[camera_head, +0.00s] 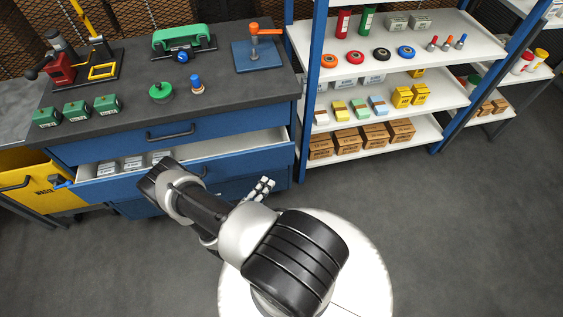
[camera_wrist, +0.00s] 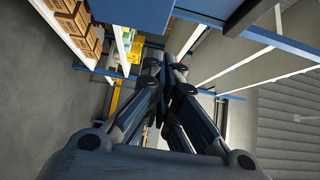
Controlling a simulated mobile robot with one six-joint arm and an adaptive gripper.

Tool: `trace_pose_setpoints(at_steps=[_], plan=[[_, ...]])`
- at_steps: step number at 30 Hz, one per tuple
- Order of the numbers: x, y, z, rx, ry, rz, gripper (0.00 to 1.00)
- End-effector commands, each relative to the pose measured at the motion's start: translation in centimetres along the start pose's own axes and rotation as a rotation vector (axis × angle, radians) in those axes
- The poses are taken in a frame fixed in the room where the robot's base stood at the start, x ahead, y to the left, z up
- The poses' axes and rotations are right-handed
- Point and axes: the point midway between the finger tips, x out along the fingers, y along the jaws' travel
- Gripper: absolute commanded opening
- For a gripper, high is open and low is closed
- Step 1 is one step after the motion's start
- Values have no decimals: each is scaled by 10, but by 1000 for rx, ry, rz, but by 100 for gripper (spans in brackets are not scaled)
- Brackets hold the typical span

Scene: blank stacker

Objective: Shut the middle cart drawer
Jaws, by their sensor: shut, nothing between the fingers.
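The blue cart (camera_head: 75,153) stands at the left under a dark worktop. Its middle drawer (camera_head: 110,188) is pulled out, and light boxes (camera_head: 134,162) show inside it. The top drawer (camera_head: 205,129) looks shut, and the lower drawer (camera_head: 233,190) is partly hidden behind my arm. My gripper (camera_head: 265,186) is beside the right part of the open drawer's front, apart from the shelf. In the wrist view my gripper (camera_wrist: 165,75) is shut with nothing between its fingers. Whether it touches the drawer front is unclear. A blue panel with a dark handle shows at the top of the wrist view.
A shelf rack (camera_head: 345,171) with boxes and spools stands right of the cart. A yellow waste bin (camera_head: 32,180) is at the left. The worktop (camera_head: 215,97) holds green boxes, a red vise and small tools. Grey floor (camera_head: 465,225) at the right is clear.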

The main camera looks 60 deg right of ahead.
Motion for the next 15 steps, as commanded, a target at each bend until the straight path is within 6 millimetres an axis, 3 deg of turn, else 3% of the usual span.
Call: trace_pose_setpoints(at_steps=[15], plan=[[92, 1, -3, 2, 10, 1, 0]])
